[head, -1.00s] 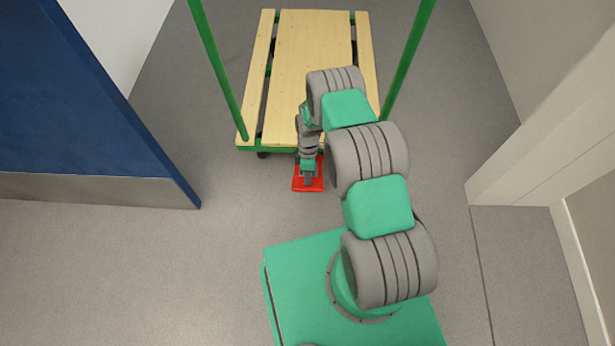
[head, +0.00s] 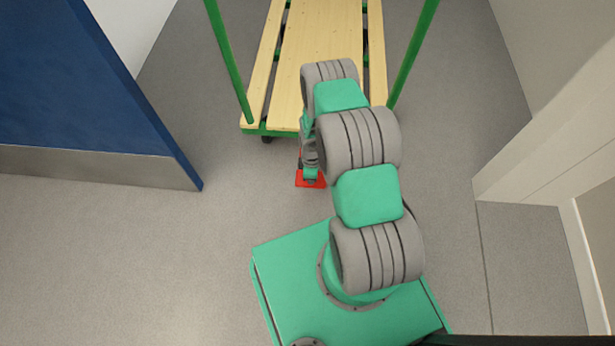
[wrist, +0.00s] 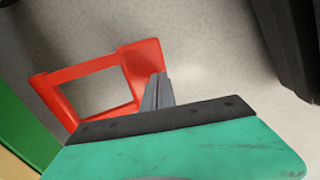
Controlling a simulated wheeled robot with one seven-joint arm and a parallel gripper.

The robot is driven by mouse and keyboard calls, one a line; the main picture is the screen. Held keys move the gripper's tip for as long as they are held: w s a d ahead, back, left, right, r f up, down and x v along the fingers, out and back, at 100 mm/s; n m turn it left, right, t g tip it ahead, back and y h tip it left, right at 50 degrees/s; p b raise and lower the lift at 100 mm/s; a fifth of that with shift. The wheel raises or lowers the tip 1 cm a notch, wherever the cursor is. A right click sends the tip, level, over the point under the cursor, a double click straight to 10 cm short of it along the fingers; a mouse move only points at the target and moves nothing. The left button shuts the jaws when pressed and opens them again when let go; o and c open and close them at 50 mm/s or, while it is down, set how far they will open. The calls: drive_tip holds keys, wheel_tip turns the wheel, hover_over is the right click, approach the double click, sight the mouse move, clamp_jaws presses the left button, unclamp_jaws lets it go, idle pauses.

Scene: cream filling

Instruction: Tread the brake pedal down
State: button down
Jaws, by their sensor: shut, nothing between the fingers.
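The brake pedal is a red open frame (head: 310,181) at the near end of the cart, low over the floor. In the wrist view its red frame (wrist: 95,72) shows with floor visible through its opening. My gripper (wrist: 158,90) is shut, with its grey fingers together and empty. In the wrist view the fingertips overlap the right bar of the pedal; whether they touch it I cannot tell. In the head view my arm hides part of the pedal and the fingertips. The cart (head: 322,45) has a wooden slatted deck and a green frame.
A blue door (head: 75,75) with a metal kick strip stands at the left. A pale door frame (head: 540,130) is at the right. Green cart uprights (head: 228,62) rise on both sides of the deck. Grey floor (head: 110,260) is clear at the lower left.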

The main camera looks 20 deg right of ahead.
drive_tip(key=shift+a+f+b, duration=0.1)
drive_tip(key=shift+f+b, duration=0.4)
drive_tip(key=shift+f, duration=0.2)
drive_tip(key=shift+f, duration=0.1)
drive_tip(key=a+r+m+t+p, duration=0.2)
drive_tip(key=r+p, duration=0.9)
drive_tip(key=r, duration=1.7)
drive_tip(key=a+r+m+p, duration=0.3)
drive_tip(key=r+p, duration=0.8)
drive_tip(key=r, duration=1.6)
drive_tip(key=s+a+r+m+p, duration=0.1)
drive_tip(key=s+r+m+p, duration=0.2)
drive_tip(key=r, duration=1.1)
drive_tip(key=s+a+r+m+t+p, duration=0.1)
drive_tip(key=s+r+m+p, duration=0.3)
drive_tip(key=s+r+p, duration=0.4)
wheel_tip(320, 180, up, 7)
drive_tip(key=shift+s+m+t, duration=0.3)
drive_tip(key=shift+s, duration=0.05)
